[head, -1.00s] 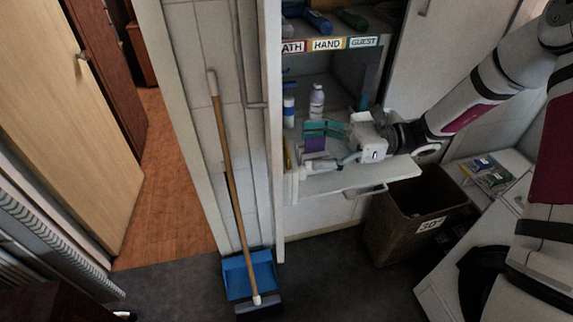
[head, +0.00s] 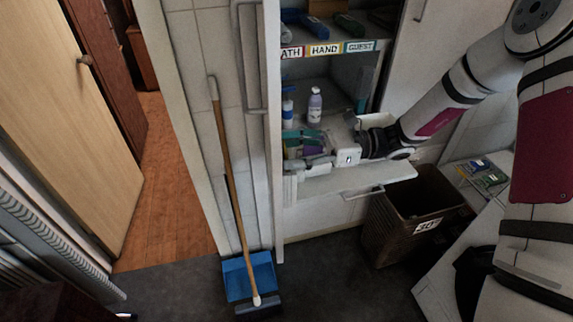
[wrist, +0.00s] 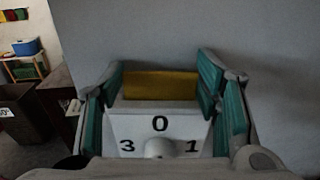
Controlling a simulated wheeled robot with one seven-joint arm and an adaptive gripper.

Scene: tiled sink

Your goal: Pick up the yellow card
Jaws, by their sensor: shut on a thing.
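A yellow card (wrist: 160,86) shows in the wrist view as a wide yellow face between the teal-lined fingers of my gripper (wrist: 160,78). The fingers are shut on its two sides. A white panel with the numbers 0, 3 and 1 (wrist: 158,130) hides the area below it. In the head view, my gripper (head: 305,148) is inside the open cabinet at the lower shelf, near its left side. The card is too small and covered there to make out clearly.
A white bottle with a purplish label (head: 315,104) and a blue-and-white bottle (head: 288,108) stand behind my gripper. The cabinet's left side panel (head: 272,190) is close. A brown bin (head: 412,215) is below right. A broom (head: 228,170) leans left of the cabinet.

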